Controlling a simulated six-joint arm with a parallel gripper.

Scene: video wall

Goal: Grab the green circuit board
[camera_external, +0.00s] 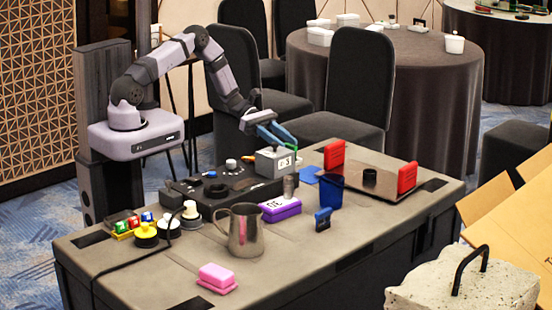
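My gripper (289,144), with two blue fingers, points down and to the right just above a grey box (268,164) with a white label. A small, thin green piece (293,148) shows at the fingertips, by the box's upper right edge. It may be the green circuit board, but it is too small to be sure. I cannot tell whether the fingers touch it or are closed on it.
A black device (215,190) lies left of the box. A metal pitcher (245,232), purple box (280,209), blue cup (331,192) and red blocks (407,177) stand around the table. A pink block (217,277) lies at the front. The front right tabletop (385,222) is clear.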

